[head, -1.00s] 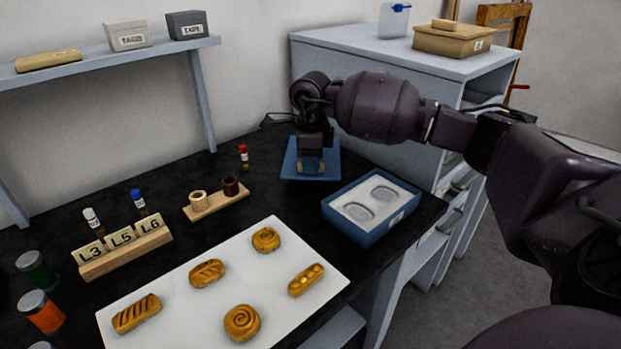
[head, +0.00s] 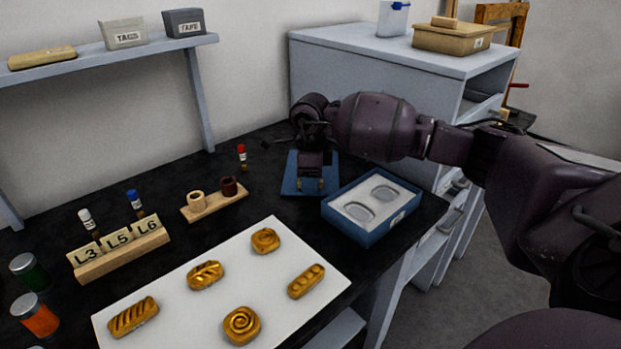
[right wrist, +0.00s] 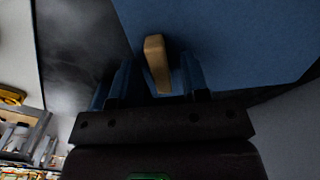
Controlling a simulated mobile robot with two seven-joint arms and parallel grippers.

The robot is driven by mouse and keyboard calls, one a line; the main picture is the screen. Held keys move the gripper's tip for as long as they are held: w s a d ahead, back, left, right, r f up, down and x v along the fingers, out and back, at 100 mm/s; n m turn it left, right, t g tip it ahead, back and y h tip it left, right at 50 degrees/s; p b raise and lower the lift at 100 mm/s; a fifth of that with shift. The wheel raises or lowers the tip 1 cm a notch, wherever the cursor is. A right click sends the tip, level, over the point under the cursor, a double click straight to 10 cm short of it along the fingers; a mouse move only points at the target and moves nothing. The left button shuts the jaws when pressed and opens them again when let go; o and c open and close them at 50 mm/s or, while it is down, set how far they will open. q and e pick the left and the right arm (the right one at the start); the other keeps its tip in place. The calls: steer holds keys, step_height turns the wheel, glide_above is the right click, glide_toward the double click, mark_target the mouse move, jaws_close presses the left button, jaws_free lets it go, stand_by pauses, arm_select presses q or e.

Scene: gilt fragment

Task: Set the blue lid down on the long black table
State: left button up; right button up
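The blue lid (head: 291,187) is a flat square panel near the back right of the long black table (head: 268,205). It lies flat, low over or on the tabletop; I cannot tell whether it touches. My right gripper (head: 310,185) comes down from above at the lid's wooden handle and appears shut on it. In the right wrist view the tan handle (right wrist: 157,62) stands between the two fingers (right wrist: 158,80), with the blue panel (right wrist: 225,40) beyond. The fingers' contact with the handle is dark and hard to make out. My left gripper is not in view.
A blue box (head: 370,232) with a pale insert stands just right of the lid. A wooden holder (head: 215,203) and a red-capped vial (head: 242,157) are to its left. A white board (head: 210,310) with several pastries lies in front. A grey cabinet (head: 385,62) stands behind.

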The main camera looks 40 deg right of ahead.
steer(key=shift+r, duration=0.3)
step_height(320, 180, up, 12)
steer(key=p, duration=0.1)
steer(key=shift+f+p, duration=0.15)
steer(key=shift+p, duration=0.15)
stand_by(0.4)
